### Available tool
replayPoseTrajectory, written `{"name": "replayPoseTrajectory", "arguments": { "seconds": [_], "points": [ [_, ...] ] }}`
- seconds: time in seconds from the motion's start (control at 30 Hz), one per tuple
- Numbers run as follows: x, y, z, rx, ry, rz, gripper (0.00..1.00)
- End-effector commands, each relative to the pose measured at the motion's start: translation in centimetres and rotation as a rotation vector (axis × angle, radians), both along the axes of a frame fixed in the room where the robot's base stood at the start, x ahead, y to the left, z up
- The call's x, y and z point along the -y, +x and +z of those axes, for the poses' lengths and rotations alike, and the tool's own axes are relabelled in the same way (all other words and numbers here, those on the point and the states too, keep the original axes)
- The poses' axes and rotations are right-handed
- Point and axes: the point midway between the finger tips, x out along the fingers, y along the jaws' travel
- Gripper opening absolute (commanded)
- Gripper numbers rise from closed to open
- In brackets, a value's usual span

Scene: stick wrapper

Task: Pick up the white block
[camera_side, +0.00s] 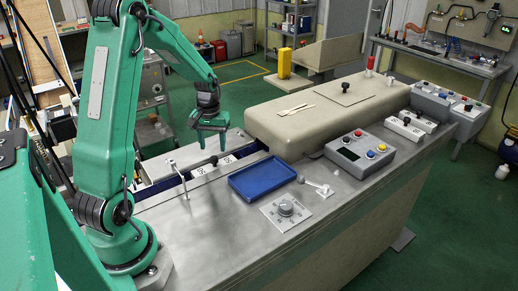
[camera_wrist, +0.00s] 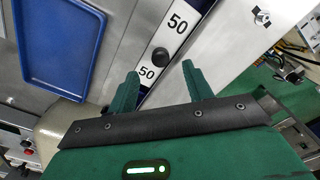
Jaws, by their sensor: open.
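A white block (camera_side: 214,166) marked "50", with a dark knob on its middle, lies in the channel at the back edge of the metal bench, left of the blue tray. In the wrist view the white block (camera_wrist: 173,40) shows its "50" marks on both sides of the black knob (camera_wrist: 160,56). My gripper (camera_side: 211,141) is above the block, apart from it. Its green fingers are open and empty, and in the wrist view my gripper (camera_wrist: 160,70) has its fingertips on either side of the near end of the block.
A blue tray (camera_side: 262,178) lies empty beside the channel. A thin metal post (camera_side: 179,177) stands left of the block. A beige cover (camera_side: 325,114) rises to the right.

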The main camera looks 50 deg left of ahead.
Motion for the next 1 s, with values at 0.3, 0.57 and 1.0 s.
{"name": "replayPoseTrajectory", "arguments": {
  "seconds": [0.3, 0.57, 1.0],
  "points": [
    [0.0, -0.1, -3.5, -0.004, -0.003, 0.0, 0.51],
    [-0.1, 0.0, -4.8, -0.001, -0.001, 0.0, 0.51],
    [-0.1, 0.0, -4.8, -0.001, -0.001, 0.0, 0.51]
  ]
}}
